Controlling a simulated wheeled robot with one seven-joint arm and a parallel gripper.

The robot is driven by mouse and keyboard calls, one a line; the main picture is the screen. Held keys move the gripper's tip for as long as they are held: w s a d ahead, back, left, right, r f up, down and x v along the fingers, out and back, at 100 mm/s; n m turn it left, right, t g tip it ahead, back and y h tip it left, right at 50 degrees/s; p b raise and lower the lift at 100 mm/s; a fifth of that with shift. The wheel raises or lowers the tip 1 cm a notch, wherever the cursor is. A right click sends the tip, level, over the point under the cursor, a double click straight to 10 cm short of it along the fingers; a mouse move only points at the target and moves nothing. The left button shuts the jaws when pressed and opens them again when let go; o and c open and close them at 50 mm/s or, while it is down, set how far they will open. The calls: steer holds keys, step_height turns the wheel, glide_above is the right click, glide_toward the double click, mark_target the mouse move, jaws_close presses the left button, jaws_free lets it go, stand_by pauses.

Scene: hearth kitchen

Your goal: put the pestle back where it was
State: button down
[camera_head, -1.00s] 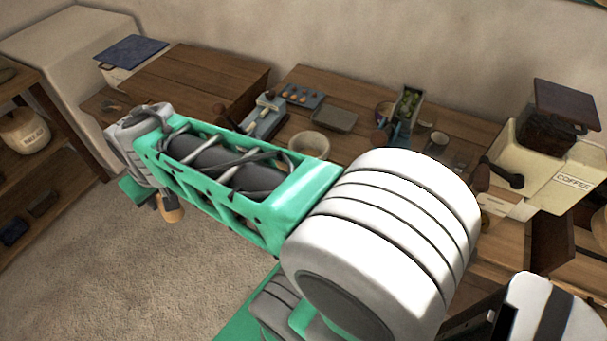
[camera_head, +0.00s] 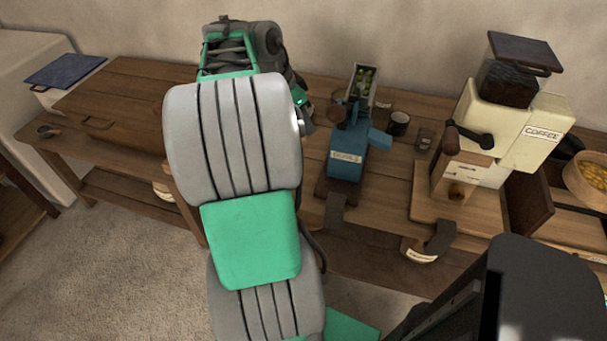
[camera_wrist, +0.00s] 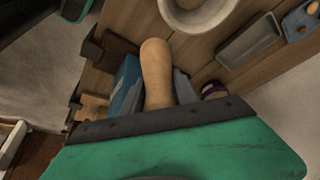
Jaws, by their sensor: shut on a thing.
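The pestle (camera_wrist: 156,68) is a pale tan wooden club with a rounded end. It shows in the wrist view, pointing away from my palm. My gripper (camera_wrist: 158,97) is shut on it, above the bench. A pale round bowl (camera_wrist: 196,13) stands on the wood at the top of the wrist view, apart from the pestle; its inside is cut off by the frame edge. In the head view my own arm hides the pestle, the bowl and my gripper's fingers.
A blue grinder (camera_head: 346,160) stands on the bench (camera_head: 388,178), with a cream coffee grinder (camera_head: 533,105) to its right. A grey tray (camera_wrist: 248,42) lies beside the bowl. A wooden box (camera_head: 120,108) stands at left. Small dark cups (camera_head: 399,123) stand near the blue grinder.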

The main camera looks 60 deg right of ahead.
steer(key=shift+m, duration=0.4)
steer(key=f, duration=0.6)
steer(key=s+f, duration=0.1)
steer(key=f, duration=0.3)
steer(key=shift+s+d+b, duration=0.1)
steer(key=shift+d+b, duration=0.2)
steer(key=shift+b, duration=0.1)
steer(key=shift+f, duration=0.1)
steer(key=c, duration=0.9)
jaws_free()
steer(key=shift+c, duration=0.2)
